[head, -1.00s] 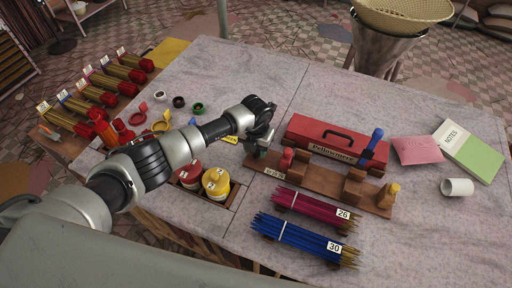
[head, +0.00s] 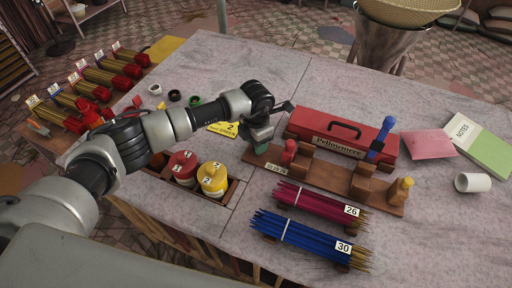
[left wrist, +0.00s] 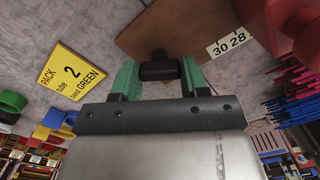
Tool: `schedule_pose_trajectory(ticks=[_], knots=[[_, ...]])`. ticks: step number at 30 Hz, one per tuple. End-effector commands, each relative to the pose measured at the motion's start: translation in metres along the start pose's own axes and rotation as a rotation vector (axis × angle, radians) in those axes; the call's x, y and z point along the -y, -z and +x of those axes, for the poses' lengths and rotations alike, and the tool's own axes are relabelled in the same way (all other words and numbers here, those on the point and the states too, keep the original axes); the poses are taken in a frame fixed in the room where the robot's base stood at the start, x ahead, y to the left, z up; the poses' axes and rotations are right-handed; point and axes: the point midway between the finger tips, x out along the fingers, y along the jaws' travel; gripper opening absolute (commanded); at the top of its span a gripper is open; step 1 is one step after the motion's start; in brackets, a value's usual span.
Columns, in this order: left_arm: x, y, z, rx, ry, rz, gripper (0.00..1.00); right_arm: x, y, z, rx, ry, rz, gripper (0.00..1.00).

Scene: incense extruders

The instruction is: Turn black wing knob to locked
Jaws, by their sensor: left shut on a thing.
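The black wing knob (left wrist: 158,68) sits between the green fingertips of my left gripper (left wrist: 158,75) in the left wrist view. The gripper is shut on it, above the brown wooden board. In the head view my left gripper (head: 260,142) is at the left end of the wooden board (head: 325,178), beside a small red peg (head: 289,152). There the hand hides the knob. The lock marks cannot be made out, so the knob's setting is unclear. My right gripper is not in view.
A red box (head: 345,128) stands behind the board. Magenta sticks (head: 315,203) and blue sticks (head: 300,237) lie in front. A yellow card (head: 224,128) lies behind the hand.

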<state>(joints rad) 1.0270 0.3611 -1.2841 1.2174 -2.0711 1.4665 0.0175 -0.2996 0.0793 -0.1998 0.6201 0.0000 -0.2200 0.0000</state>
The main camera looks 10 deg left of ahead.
Motion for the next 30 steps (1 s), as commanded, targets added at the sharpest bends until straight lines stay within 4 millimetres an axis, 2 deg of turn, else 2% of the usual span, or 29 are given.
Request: schedule_pose_trajectory(ticks=[1, 15, 24, 30], knots=[[-0.001, -0.001, 0.005, 0.004, -0.004, 0.044, 0.21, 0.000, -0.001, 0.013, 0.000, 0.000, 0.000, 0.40], [-0.001, -0.001, 0.005, 0.003, -0.004, 0.490, 0.21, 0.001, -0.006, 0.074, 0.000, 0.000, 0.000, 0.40], [-0.001, -0.001, 0.004, 0.003, -0.003, 0.747, 0.21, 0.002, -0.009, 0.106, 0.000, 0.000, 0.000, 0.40], [-0.001, -0.001, 0.002, 0.003, -0.003, 0.872, 0.21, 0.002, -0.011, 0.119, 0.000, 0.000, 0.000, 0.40]])
